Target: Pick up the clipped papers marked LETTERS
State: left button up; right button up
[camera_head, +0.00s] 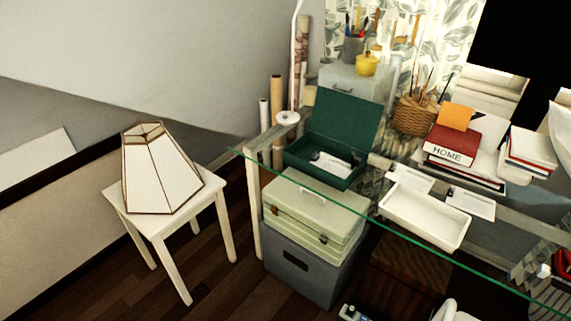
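Several white paper pieces with small dark clips show, but no LETTERS marking is readable on any of them. One clipped paper (330,164) lies inside the open green box (305,152). Another clipped paper (412,180) lies on the glass-topped desk behind the white tray (400,209). A third clipped paper (472,205) lies just right of the tray. The tray looks empty. Neither of my grippers can be made out in this view.
A white stool (206,190) bears a lampshade (158,170) at left. Pale green cases (315,207) sit on a grey box (300,270) below the glass edge. A wicker pot (413,117), a red HOME book (452,141) and more books (531,149) stand at the back right.

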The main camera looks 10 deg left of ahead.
aim_at(340, 169)
jog(key=i+j, duration=0.15)
jog(key=i, duration=0.35)
jog(key=i+j+z, duration=0.1)
jog(key=i, duration=0.4)
